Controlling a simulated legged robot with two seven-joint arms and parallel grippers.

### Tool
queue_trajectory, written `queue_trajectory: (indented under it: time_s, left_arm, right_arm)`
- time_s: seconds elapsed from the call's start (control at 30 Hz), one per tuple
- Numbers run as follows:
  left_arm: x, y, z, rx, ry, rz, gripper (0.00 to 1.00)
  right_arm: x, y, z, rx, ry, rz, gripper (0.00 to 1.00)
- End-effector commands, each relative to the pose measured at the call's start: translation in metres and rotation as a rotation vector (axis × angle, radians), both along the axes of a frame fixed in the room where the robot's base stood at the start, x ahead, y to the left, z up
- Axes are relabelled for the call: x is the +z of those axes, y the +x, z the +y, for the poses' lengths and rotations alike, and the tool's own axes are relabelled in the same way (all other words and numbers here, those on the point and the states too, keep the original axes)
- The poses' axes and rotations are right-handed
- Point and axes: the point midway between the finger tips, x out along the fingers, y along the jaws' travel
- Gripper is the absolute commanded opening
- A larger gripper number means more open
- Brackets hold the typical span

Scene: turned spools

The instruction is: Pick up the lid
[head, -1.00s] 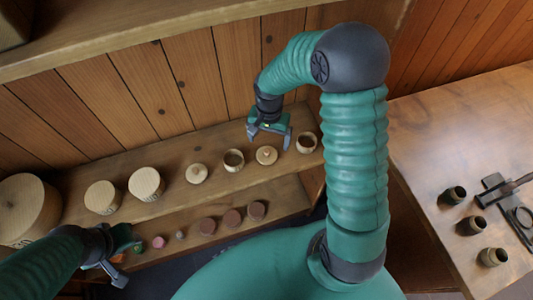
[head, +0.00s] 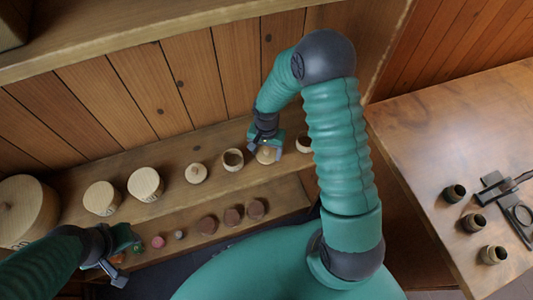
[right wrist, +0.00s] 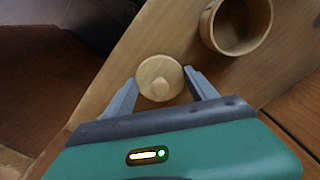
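A pale wooden lid with a small knob (head: 266,157) lies on the upper shelf, partly hidden by my right gripper (head: 267,150). In the right wrist view the lid (right wrist: 160,78) sits between the tips of my open right gripper (right wrist: 159,77). The right fingertip is very close to the lid's rim; I cannot tell whether it touches. A second knobbed lid (head: 196,173) lies further left on the shelf. My left gripper (head: 125,262) is open and empty at the lower left, away from both lids.
Open wooden cups (head: 232,160) and (head: 304,143) stand on either side of the lid; one cup (right wrist: 238,24) is close by in the wrist view. Pale turned blocks (head: 146,184) stand further left. Dark small pieces (head: 231,217) line the lower shelf. A workbench (head: 430,120) is at right.

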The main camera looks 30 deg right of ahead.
Motion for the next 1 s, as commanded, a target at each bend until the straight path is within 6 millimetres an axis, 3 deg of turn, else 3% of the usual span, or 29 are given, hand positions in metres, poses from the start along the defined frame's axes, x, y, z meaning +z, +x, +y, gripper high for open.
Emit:
queue_trajectory:
  time_s: [0.03,0.27,0.57,0.83,1.0]
  left_arm:
    - [0.000,0.000,0.000,0.000,0.000,0.000,0.36]
    - [0.000,0.000,0.000,0.000,0.000,0.000,0.36]
    - [0.000,0.000,0.000,0.000,0.000,0.000,0.36]
    - [-0.002,0.000,0.000,0.000,0.000,0.000,0.36]
    - [-0.007,0.000,0.000,0.000,0.000,0.000,0.36]
  right_arm:
    - [0.000,0.000,0.000,0.000,0.000,0.000,0.55]
    - [0.000,0.000,0.000,0.000,0.000,0.000,0.27]
    - [0.003,0.000,0.000,0.000,-0.001,-0.001,0.27]
    - [0.035,0.001,0.000,-0.001,-0.001,-0.005,0.27]
    - [0.038,-0.033,0.009,0.001,0.000,0.000,0.27]
